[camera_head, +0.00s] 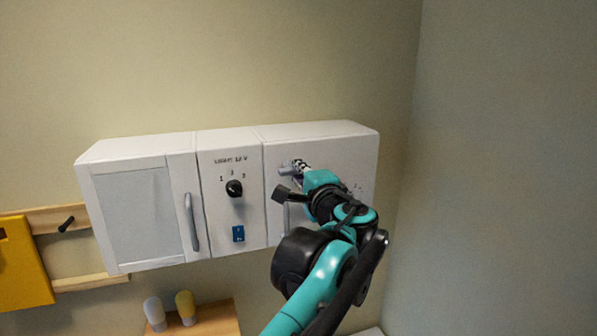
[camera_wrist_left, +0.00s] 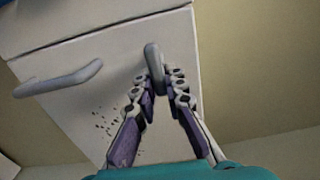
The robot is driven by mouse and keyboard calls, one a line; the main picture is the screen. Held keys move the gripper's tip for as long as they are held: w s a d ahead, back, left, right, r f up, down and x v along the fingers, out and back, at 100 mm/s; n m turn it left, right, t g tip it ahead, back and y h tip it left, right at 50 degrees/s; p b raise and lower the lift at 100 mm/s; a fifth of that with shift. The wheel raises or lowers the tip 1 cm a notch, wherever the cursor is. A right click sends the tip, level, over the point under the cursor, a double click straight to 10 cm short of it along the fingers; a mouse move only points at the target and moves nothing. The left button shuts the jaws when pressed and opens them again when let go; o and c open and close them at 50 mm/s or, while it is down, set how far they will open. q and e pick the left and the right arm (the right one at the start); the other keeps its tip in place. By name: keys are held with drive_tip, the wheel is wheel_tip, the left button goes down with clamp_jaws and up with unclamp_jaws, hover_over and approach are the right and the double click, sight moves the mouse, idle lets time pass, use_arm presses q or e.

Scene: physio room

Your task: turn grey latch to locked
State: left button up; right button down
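The grey latch (camera_head: 287,168) sits high on the right-hand door of the white wall cabinet (camera_head: 345,140). In the head view its lever lies roughly level, pointing left. In the left wrist view the latch (camera_wrist_left: 152,58) stands between the fingertips. My left gripper (camera_head: 299,166) reaches it from the lower right. Its two fingers (camera_wrist_left: 160,80) close in on both sides of the lever and appear to touch it. The gripper and wrist hide part of the latch mount and the door markings. My right gripper is in neither view.
A grey bar handle (camera_wrist_left: 58,80) is on the same door, below the latch. A black dial (camera_head: 234,188) and a blue switch (camera_head: 238,234) are on the middle panel. A side wall (camera_head: 500,170) rises right of the cabinet.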

use_arm(q)
drive_tip(key=o, duration=0.4)
drive_tip(key=shift+a, duration=0.1)
drive_tip(key=shift+c, duration=0.2)
drive_tip(key=shift+a, duration=0.1)
drive_tip(key=v, duration=1.2)
drive_tip(key=s+a+f+n+g+b, duration=0.15)
drive_tip(key=a+f+b, duration=0.4)
drive_tip(key=f, duration=0.65)
drive_tip(key=s+a+f+n+g+b, duration=0.1)
drive_tip(key=a+f+n+g+b, duration=0.15)
drive_tip(key=a+f+b, duration=0.6)
drive_tip(key=s+a+f+n+g+b, duration=0.1)
drive_tip(key=a+f+n+g+b, duration=0.2)
drive_tip(key=f, duration=1.2)
drive_tip(key=s+a+f+n+g+h+b, duration=0.1)
drive_tip(key=s+f+b, duration=0.3)
drive_tip(key=f, duration=0.9)
drive_tip(key=s+a+f+n+g+h+b, duration=0.1)
drive_tip(key=s+f+n+b, duration=0.3)
drive_tip(key=f+b, duration=0.4)
drive_tip(key=s+a+f+n+g+h+b, duration=0.1)
drive_tip(key=s+f+b, duration=0.4)
drive_tip(key=f, duration=1.3)
drive_tip(key=a+n+h+b, duration=0.1)
drive_tip(key=a+h, duration=0.1)
drive_tip(key=shift+s+a+f+n+h+b, duration=0.3)
drive_tip(key=shift+s, duration=0.1)
